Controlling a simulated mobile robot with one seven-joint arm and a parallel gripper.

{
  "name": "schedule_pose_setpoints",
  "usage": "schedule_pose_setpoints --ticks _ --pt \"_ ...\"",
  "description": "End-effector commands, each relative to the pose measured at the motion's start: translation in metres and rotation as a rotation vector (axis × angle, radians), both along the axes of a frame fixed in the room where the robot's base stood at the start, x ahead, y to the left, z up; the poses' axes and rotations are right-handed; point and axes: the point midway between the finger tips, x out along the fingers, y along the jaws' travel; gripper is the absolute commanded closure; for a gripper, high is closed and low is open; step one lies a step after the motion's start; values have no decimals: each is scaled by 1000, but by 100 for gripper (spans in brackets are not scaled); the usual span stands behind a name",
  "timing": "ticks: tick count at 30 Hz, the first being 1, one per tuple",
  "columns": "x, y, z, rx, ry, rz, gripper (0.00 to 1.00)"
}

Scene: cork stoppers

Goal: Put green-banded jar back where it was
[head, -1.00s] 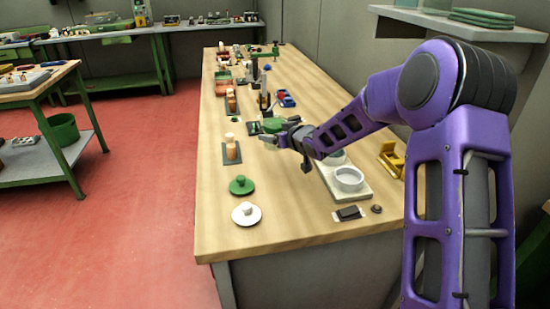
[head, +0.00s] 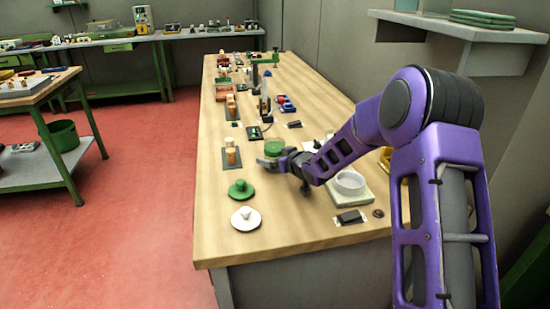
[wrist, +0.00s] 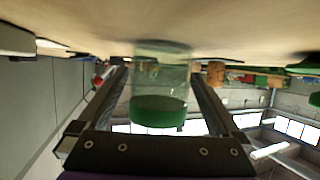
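The green-banded jar (wrist: 160,85) is clear glass with a green band, and it stands between the two fingers in the wrist view, which is upside down. In the head view the jar (head: 274,148) shows as a green shape at the end of my arm. My gripper (head: 272,158) is shut on it, with a finger on each side in the wrist view. The jar is close to the tabletop; I cannot tell whether it touches.
The wooden bench (head: 300,228) has a green lid (head: 241,188) and a white lid (head: 246,217) at its front left. A pale plate with a white ring (head: 349,183) lies right of my gripper. Cork stoppers on a dark pad (head: 231,155) stand left. A dark block (head: 350,217) lies in front.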

Motion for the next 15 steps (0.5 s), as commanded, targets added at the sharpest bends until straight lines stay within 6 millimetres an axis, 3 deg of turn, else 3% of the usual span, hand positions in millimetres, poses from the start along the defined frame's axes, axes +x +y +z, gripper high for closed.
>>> schedule_pose_setpoints --ticks 8,15 --pt "0 0 6 1 -1 0 0" --pt "-32 -23 22 0 -1 -2 0"
